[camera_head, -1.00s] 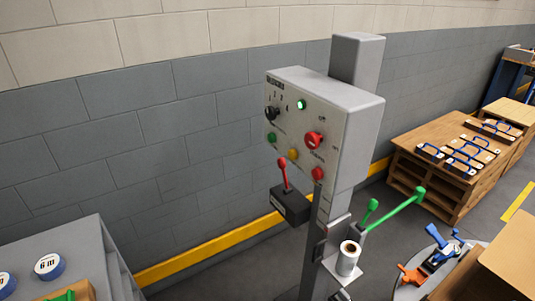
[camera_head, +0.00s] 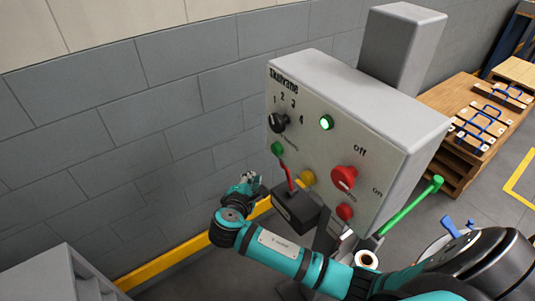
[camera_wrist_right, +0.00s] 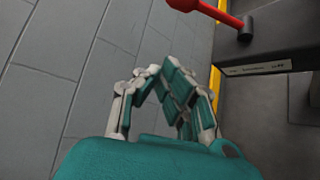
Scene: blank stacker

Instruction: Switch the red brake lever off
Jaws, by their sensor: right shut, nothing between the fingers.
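The red brake lever (camera_head: 286,176) sticks up from a black box (camera_head: 296,211) below the left part of the control panel (camera_head: 330,145). It leans slightly to the left at its top. My right gripper (camera_head: 250,178) is just left of the lever, at about its height, and appears apart from it. In the right wrist view, the closed fingers (camera_wrist_right: 160,72) are empty, and the red lever (camera_wrist_right: 208,11) crosses the top right beside the dark box (camera_wrist_right: 285,62). My left gripper is out of view.
The panel carries a black dial (camera_head: 279,121), a lit green lamp (camera_head: 326,122), a red rotary switch (camera_head: 344,178) and coloured buttons. A grey block wall (camera_head: 180,130) stands behind. A green bar (camera_head: 410,205) juts out at right. A grey cabinet (camera_head: 50,275) is at lower left.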

